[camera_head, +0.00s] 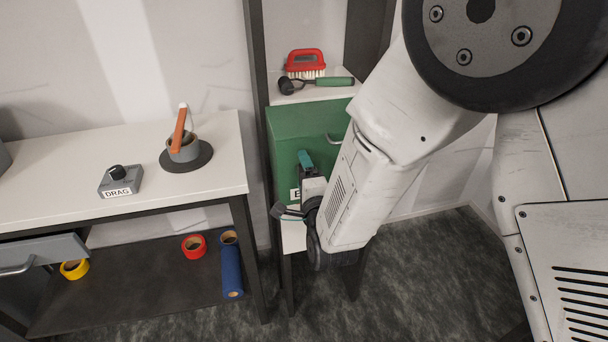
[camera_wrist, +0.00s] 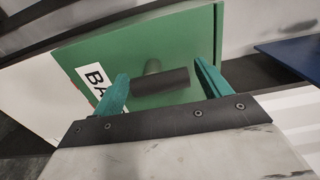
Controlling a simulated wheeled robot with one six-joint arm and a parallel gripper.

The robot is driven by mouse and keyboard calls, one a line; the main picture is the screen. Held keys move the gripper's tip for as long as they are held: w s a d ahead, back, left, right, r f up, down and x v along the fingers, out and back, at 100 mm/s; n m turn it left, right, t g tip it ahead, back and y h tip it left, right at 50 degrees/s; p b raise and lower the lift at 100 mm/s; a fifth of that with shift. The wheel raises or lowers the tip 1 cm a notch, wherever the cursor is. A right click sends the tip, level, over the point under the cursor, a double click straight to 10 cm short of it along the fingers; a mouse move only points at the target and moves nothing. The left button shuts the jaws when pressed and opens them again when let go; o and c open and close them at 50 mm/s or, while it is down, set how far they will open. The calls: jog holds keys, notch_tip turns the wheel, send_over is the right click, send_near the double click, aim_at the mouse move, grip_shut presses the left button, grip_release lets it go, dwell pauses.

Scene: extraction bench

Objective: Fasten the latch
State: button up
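A green box-shaped cabinet (camera_head: 290,124) stands on a narrow white stand, with a white label partly readable as "BA" (camera_wrist: 90,78) on its front. In the wrist view, a dark bar on a short post (camera_wrist: 160,82), which looks like the latch, sticks out from the green front (camera_wrist: 195,35) and lies roughly level in the picture. My gripper (camera_wrist: 161,72) is open, with one teal finger on each side of the bar and visible gaps to both. In the head view my gripper (camera_head: 304,160) is in front of the green front and hides the latch.
A red brush (camera_head: 305,61) and a green-handled tool (camera_head: 335,82) lie on the shelf above the cabinet. The white bench (camera_head: 60,190) at left holds a DRAG block (camera_head: 120,182) and a grey pot (camera_head: 184,150).

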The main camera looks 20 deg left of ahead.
jog(key=shift+s, duration=0.1)
jog(key=v, duration=0.7)
jog(key=shift+s+d, duration=0.2)
jog(key=shift+d, duration=0.05)
